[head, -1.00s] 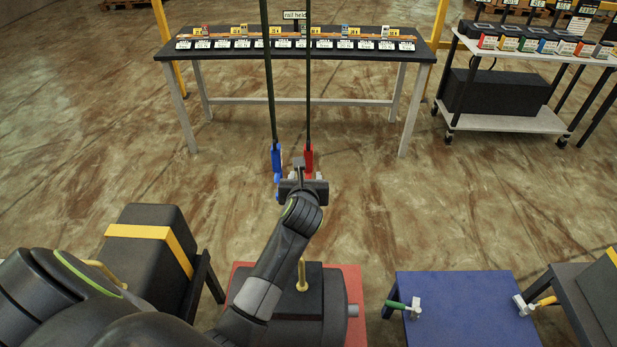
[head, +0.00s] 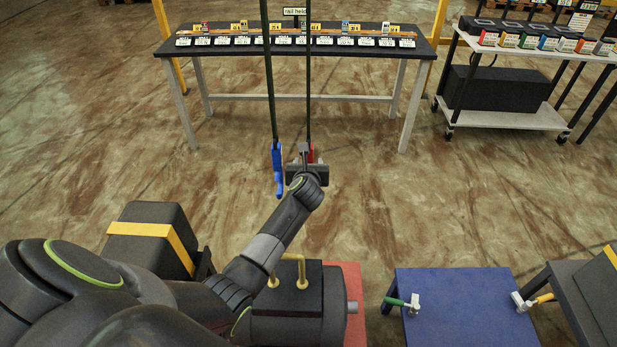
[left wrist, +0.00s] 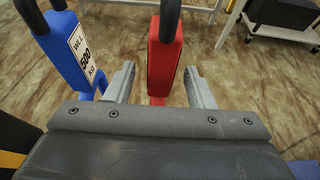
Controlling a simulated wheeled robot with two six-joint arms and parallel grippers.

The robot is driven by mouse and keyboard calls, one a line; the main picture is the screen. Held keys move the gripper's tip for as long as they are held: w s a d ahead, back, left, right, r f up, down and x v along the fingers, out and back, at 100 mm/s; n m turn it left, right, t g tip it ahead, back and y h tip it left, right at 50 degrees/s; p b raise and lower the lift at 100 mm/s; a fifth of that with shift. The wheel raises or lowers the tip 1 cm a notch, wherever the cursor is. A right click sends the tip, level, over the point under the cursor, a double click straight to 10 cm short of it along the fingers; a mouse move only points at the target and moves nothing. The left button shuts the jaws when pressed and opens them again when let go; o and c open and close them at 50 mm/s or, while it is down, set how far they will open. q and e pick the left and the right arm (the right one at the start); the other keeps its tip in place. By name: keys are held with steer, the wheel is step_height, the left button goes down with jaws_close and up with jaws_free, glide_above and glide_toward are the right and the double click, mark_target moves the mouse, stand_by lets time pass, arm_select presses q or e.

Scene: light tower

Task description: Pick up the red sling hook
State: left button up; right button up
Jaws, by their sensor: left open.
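The red sling hook (head: 311,153) hangs from a dark sling in the middle of the head view, mostly hidden behind my left gripper (head: 305,157). In the left wrist view the red hook (left wrist: 166,55) stands upright between the two grey fingers of my left gripper (left wrist: 158,88). The fingers are open, with a gap on each side of the hook. The hook's lower end is hidden by the gripper body. The blue sling hook (head: 278,170) hangs just left of the gripper; its label shows in the left wrist view (left wrist: 78,52). My right gripper is not in view.
A dark block with yellow handles (head: 300,290) sits on a red stand (head: 352,325) below my arm. A blue table (head: 460,310) with a green-handled tool (head: 402,303) is at right. A long black table (head: 300,50) and a trolley (head: 510,118) stand behind.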

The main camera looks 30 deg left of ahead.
arm_select(q)
steer(key=shift+x, duration=1.4)
jaws_close()
steer(key=shift+w+r, duration=0.1)
